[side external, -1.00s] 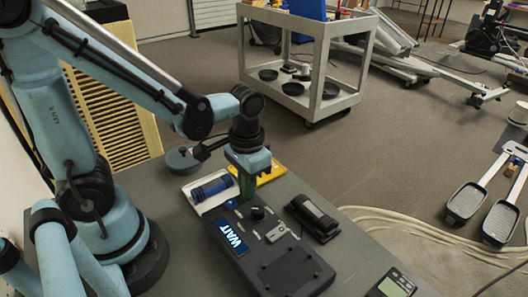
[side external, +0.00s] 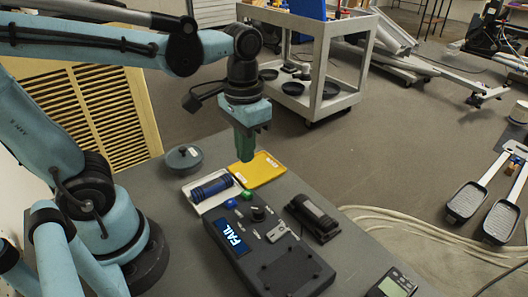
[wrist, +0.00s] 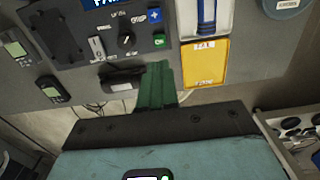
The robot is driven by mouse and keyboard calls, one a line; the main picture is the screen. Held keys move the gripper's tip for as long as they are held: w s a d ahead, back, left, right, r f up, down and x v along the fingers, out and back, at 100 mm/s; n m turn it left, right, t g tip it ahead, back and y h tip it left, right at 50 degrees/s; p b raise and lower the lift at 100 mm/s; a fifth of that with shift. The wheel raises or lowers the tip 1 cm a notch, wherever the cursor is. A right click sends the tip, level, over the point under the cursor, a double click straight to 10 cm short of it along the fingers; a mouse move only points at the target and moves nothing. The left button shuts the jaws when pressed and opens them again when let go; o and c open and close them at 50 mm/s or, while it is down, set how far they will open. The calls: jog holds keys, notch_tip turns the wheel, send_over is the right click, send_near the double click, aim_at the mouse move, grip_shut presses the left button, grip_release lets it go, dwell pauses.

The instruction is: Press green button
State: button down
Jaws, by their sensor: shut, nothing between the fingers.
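A black control box (side external: 285,273) lies on the grey table, and its display (side external: 231,237) reads FAIL. A small green button (side external: 246,195) sits at the box's far corner, beside a blue button (side external: 231,203). In the wrist view the green button (wrist: 159,41) is marked ON and the blue button (wrist: 154,16) is marked with a plus. My gripper (side external: 245,158) is shut and empty, with green fingers pointing down. It is raised above the table, clear of the box. Its fingertips (wrist: 159,66) also show in the wrist view, below the green button in the picture.
A black device (side external: 314,218) lies right of the box. A handheld meter (side external: 392,284) is at the front right.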

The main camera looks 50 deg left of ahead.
jog(key=shift+r, duration=1.9)
jog(key=shift+w+a+f+t, duration=0.4)
jog(key=shift+f+t, duration=0.3)
jog(key=shift+t, duration=0.55)
jog(key=shift+w+a+f+t, duration=0.45)
jog(key=shift+f+t, duration=0.25)
jog(key=shift+t, duration=0.5)
jog(key=shift+w+a+f+t, duration=0.4)
jog(key=shift+f+t, duration=0.3)
jog(key=shift+t, duration=0.55)
